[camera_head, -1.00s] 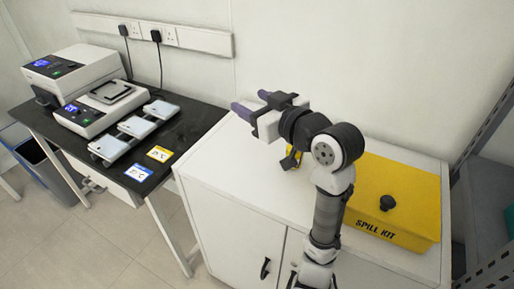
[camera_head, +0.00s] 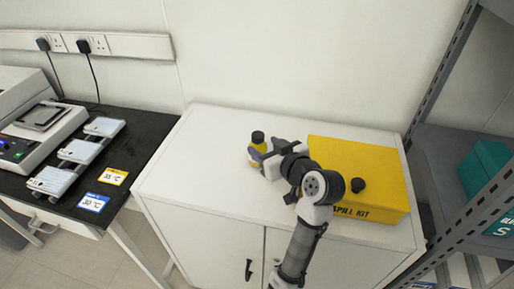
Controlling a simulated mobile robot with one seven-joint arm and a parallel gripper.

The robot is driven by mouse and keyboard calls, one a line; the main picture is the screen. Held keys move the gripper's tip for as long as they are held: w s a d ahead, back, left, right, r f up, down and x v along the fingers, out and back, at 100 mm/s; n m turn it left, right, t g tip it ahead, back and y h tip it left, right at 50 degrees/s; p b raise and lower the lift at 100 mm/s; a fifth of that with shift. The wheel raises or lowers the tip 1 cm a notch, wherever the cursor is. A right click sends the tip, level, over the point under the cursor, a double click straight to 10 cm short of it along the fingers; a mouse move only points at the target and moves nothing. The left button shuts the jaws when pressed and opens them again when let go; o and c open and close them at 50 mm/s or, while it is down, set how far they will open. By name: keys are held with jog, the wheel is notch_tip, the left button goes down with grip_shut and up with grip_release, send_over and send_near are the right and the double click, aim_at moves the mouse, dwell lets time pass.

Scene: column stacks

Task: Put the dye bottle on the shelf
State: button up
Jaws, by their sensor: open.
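A small yellow bottle with a black cap (camera_head: 258,138) stands upright on top of the white cabinet (camera_head: 205,150), left of the yellow spill kit box. I take it to be the dye bottle; no label on it can be read. My gripper (camera_head: 262,157) is low over the cabinet top, with its open fingers at the bottle's near side. I cannot tell whether the fingers touch the bottle or reach around it. The grey metal shelf unit (camera_head: 429,190) stands at the right.
The yellow spill kit (camera_head: 345,165) sits right beside my arm. A teal box (camera_head: 482,168) is on the shelf unit. A black bench (camera_head: 140,150) with instruments and white blocks is at the left. The cabinet top's left part is clear.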

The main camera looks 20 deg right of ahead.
aim_at(255, 135)
jog(key=w+p, duration=0.1)
jog(key=w, duration=0.1)
jog(key=w+a+p, duration=0.1)
jog(key=w, duration=0.2)
jog(key=shift+w, duration=0.1)
jog(key=shift+w+a+f, duration=0.1)
jog(key=shift+w+f, duration=0.1)
jog(key=shift+w, duration=0.1)
jog(key=shift+c, duration=0.3)
grip_shut()
